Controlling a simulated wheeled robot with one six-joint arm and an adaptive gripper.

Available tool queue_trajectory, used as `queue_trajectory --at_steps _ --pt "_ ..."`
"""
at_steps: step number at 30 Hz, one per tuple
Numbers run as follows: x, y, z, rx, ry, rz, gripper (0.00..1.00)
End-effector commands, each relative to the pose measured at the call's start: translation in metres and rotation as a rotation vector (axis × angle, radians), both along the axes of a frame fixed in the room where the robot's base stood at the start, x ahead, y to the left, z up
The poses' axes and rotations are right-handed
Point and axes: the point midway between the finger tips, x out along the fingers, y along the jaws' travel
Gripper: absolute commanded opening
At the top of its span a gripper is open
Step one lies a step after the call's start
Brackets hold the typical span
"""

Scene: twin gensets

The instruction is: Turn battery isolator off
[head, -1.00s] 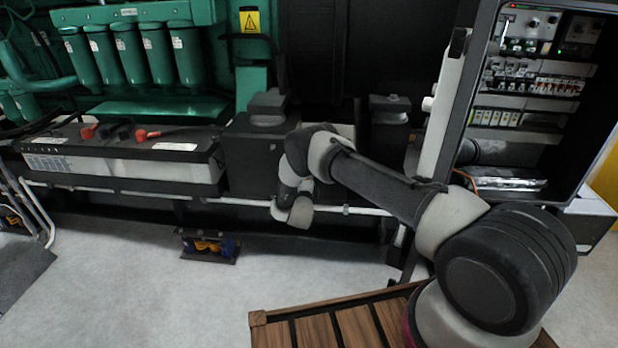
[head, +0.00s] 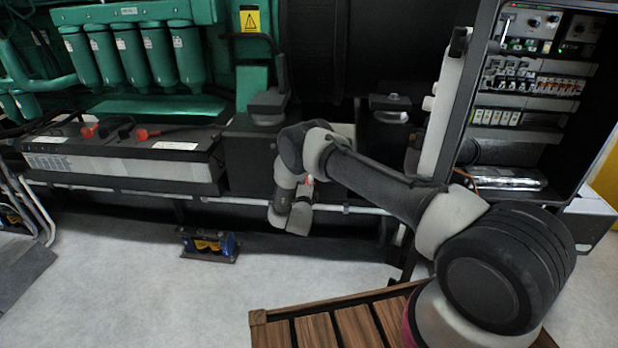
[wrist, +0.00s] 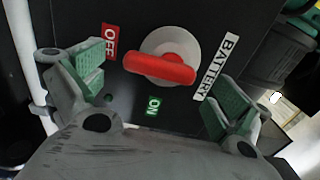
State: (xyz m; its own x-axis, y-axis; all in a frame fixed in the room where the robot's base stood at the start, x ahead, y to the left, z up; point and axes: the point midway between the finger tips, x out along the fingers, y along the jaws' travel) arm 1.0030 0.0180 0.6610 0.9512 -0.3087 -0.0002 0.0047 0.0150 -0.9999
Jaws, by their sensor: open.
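The battery isolator's red handle (wrist: 165,69) sits on a round pale grey base (wrist: 182,42) on a black panel in the wrist view. The handle lies nearly level across the picture. A red OFF label (wrist: 110,42) is to its upper left, and a green ON label (wrist: 153,107) is below it. A white BATTERY label (wrist: 216,67) is to its right. My gripper (wrist: 158,86) is open, with one green-padded finger on each side of the handle and gaps between. I cannot tell its depth from the handle. In the head view, my arm hides most of the isolator.
A battery box (head: 120,165) with red and black leads stands to the left of my arm. An open electrical cabinet (head: 560,130) is at the right. A white rail (head: 235,200) runs low along the genset. Clear floor (head: 130,290) lies in front.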

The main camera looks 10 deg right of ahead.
Motion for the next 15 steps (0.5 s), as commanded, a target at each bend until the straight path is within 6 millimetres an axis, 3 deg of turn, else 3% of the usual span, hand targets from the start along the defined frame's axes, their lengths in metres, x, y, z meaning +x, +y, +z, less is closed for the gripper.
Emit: queue_trajectory --at_steps 6,15 --pt "-0.048 0.016 -0.001 -0.001 0.003 0.002 1.0" --pt "-0.081 0.026 -0.001 -0.001 0.001 0.0 1.0"
